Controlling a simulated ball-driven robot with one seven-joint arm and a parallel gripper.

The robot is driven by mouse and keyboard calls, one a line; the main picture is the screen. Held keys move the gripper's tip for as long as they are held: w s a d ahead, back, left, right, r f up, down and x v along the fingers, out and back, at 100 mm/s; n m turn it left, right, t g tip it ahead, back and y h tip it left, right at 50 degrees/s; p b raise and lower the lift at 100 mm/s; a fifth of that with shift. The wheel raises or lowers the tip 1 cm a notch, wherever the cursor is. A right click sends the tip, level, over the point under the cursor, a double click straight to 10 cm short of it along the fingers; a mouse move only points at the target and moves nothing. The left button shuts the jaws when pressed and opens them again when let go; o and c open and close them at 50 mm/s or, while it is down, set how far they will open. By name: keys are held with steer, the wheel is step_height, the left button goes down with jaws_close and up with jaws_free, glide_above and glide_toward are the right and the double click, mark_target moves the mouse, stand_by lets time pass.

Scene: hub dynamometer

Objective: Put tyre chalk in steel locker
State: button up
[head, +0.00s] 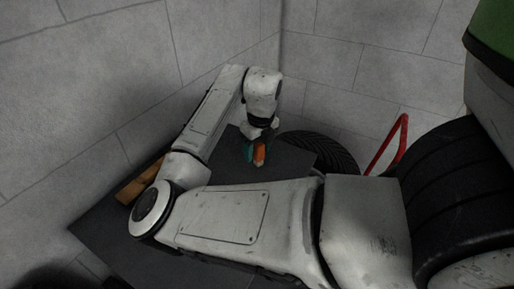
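My gripper (257,141) points down over a dark grey flat top, past the bend of my arm. Right below it are a small orange piece (260,154) and a teal piece (247,151), close together. I cannot tell whether either is the tyre chalk, or whether they are held or standing on the top. The fingers are too small and dark to show open or shut. I cannot make out a steel locker in this view.
The dark top (98,222) lies under my arm, with a brown wooden-looking block (138,186) at its left edge. A black tyre (328,150) lies behind it. Grey block walls close the corner.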

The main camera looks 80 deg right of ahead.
steer(key=shift+r, duration=0.1)
steer(key=r, duration=0.8)
steer(key=s+a+r, duration=0.1)
steer(key=r, duration=0.3)
steer(key=shift+s, duration=0.1)
steer(key=shift+r, duration=0.15)
